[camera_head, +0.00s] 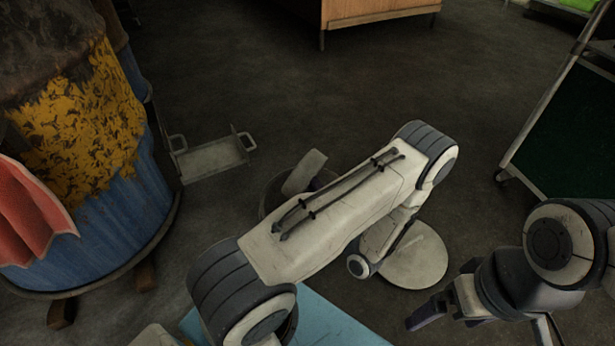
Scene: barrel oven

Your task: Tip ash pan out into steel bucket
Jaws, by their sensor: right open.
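The ash pan (212,158) appears to be the shallow grey metal tray with upright handles at its ends, on the floor beside the barrel. A dark round container, probably the steel bucket (266,196), stands right of it. My left arm hides much of it, and a pale flat piece (305,172) shows at its opening. My right gripper (486,324) is at the bottom right, fingers spread and empty, far from pan and bucket. My left arm crosses the middle and folds back; its gripper does not show.
A blue and yellow barrel oven (120,205) fills the left, with a red cloth-like piece (30,215) in front. A pale round disc (415,256) lies right of my left arm. A blue surface (325,322) is at the bottom. A dark green panel (570,130) stands right.

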